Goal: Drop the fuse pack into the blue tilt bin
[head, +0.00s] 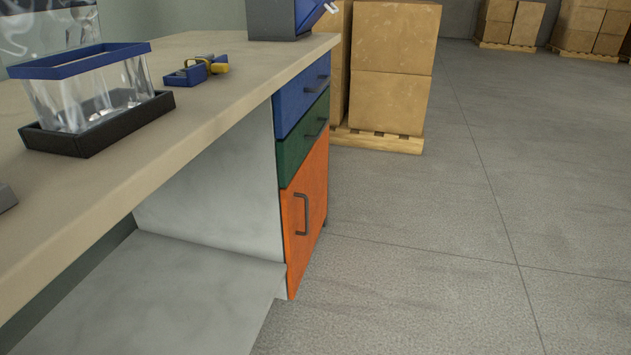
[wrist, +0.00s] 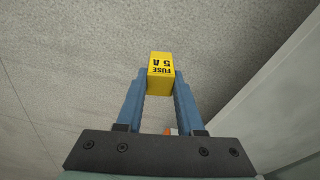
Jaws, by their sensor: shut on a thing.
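Pale grey floor lies behind the pack. My gripper is out of the head view. A dark grey and blue container (head: 281,22), which looks like the blue tilt bin, stands at the far end of the bench in the head view. The top edge of the picture cuts it off, so its opening is hidden.
The bench (head: 215,105) carries a clear blue-rimmed box in a black tray (head: 95,140) and a small blue and yellow item (head: 197,71). Blue, green and orange fronts (head: 305,200) face the aisle. Stacked cartons (head: 390,70) stand beyond. Floor at right is clear.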

